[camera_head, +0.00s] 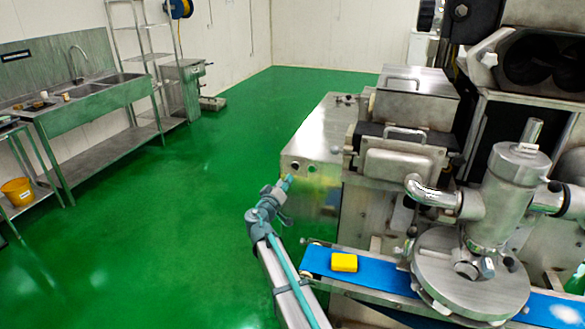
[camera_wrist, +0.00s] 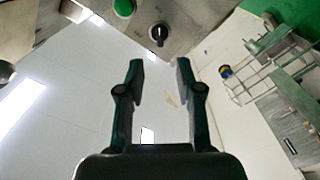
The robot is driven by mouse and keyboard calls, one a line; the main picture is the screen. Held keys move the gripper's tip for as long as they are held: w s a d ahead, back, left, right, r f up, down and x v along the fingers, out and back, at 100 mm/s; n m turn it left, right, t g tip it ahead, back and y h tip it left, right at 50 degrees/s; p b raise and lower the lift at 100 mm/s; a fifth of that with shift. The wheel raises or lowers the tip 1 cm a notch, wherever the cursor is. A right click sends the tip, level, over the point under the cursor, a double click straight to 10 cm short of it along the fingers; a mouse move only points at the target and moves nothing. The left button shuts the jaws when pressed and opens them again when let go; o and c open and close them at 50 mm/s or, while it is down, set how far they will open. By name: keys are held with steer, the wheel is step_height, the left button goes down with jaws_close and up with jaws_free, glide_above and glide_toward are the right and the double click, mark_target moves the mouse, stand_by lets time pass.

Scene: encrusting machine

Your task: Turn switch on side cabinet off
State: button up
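The side cabinet (camera_head: 325,140) is a steel box at the left end of the machine. Its front face carries small round controls, one of them a dark switch (camera_head: 311,169). In the wrist view the switch is a black rotary knob (camera_wrist: 158,34) on the grey panel, beside a green button (camera_wrist: 124,8). The knob has a small light mark on it, and its setting is hard to read. My gripper (camera_head: 286,183) is in front of the cabinet face, just below and left of the controls. In the wrist view my gripper (camera_wrist: 160,68) is open and empty, its fingers apart, with the knob beyond the gap between the tips.
A blue conveyor belt (camera_head: 375,272) with a yellow block (camera_head: 344,262) runs to the right of my arm. A round steel machine head (camera_head: 470,280) stands farther right. Green floor (camera_head: 190,230) is open to the left, with a sink bench (camera_head: 90,105) beyond.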

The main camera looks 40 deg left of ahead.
mark_target(294, 168)
steer(key=p+x, duration=0.3)
steer(key=x, duration=0.5)
steer(key=shift+w+a+r+p, duration=0.1)
steer(key=shift+a+p, duration=0.1)
steer(key=shift+p, duration=0.1)
steer(key=shift+w, duration=0.4)
jaws_close()
